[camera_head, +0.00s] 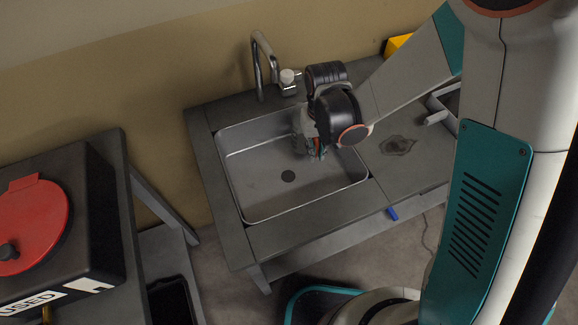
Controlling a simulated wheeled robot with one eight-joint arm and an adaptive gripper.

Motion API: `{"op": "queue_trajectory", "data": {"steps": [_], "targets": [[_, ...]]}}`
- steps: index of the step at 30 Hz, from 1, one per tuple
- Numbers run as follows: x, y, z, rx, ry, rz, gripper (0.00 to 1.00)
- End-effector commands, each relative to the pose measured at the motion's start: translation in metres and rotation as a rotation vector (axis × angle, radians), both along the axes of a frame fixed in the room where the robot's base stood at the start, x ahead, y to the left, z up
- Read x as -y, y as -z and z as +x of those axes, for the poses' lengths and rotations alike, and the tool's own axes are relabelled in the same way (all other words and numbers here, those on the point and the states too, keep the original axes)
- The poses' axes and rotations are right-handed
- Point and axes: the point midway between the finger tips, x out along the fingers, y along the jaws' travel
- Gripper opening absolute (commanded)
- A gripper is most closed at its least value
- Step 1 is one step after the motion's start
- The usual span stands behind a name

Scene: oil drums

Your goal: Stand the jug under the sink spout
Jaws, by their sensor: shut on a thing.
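The sink basin (240,187) is a steel rectangle set in a grey counter, with a dark round drain in its floor. The chrome spout (272,65) arches up behind the basin's back edge and its end points down. My gripper (316,152) reaches down over the right part of the basin, right of the spout and nearer the camera. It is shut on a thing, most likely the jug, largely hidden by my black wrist. A pale grey shape (301,122) shows just left of the wrist; I cannot tell whether it is the jug. Small red and teal parts show at the fingers.
A tap knob (288,76) stands beside the spout. A dark stain (397,145) and a yellow object (397,44) are on the right counter. A blue object (392,213) is at its front edge. A black box with a red lid (30,225) stands at left. The basin's left half is clear.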

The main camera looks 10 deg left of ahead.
Motion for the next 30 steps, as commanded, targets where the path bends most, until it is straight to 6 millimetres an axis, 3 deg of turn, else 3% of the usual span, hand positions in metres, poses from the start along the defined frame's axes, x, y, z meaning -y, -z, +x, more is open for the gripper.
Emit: {"op": "queue_trajectory", "data": {"steps": [2,7,17,22,24,30], "targets": [[0.0,0.021,0.0,0.0,0.0,0.0,0.0],[-0.026,0.017,-0.016,0.0,-0.004,0.0,0.0],[-0.048,0.015,-0.029,0.0,-0.001,0.0,0.0],[-0.071,0.016,-0.043,0.0,-0.005,0.0,0.0],[-0.069,0.027,-0.042,0.0,0.001,0.0,0.0],[-0.068,0.027,-0.042,0.0,0.001,0.0,0.0]]}}
